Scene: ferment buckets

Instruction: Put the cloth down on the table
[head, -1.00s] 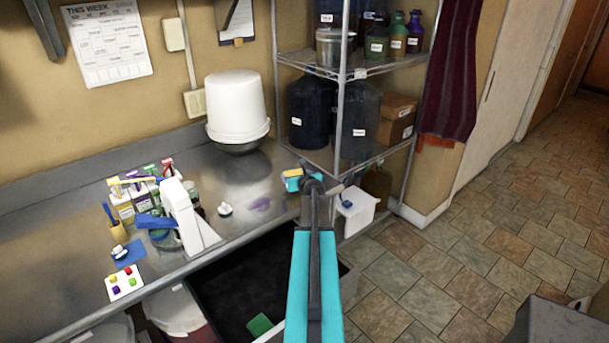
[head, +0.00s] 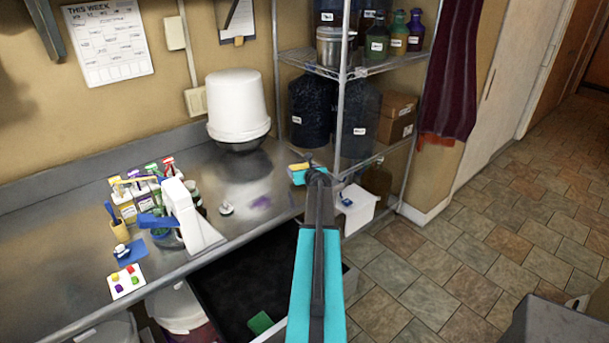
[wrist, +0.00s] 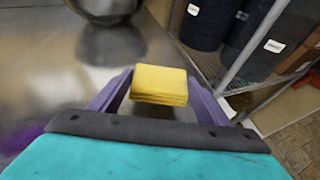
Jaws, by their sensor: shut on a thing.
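The yellow folded cloth (wrist: 160,85) is held between the two purple-grey fingers of my gripper (wrist: 158,98) in the wrist view. The table is a steel counter (head: 60,220) along the wall. The cloth is over or near the counter's right end, by the shelf. I cannot tell how much gap lies under it.
A wire shelf (head: 343,85) with dark jugs rises close to the right. A purple patch (head: 260,202) marks the counter. Bottles (head: 130,205) and a white dispenser (head: 190,215) crowd the left.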

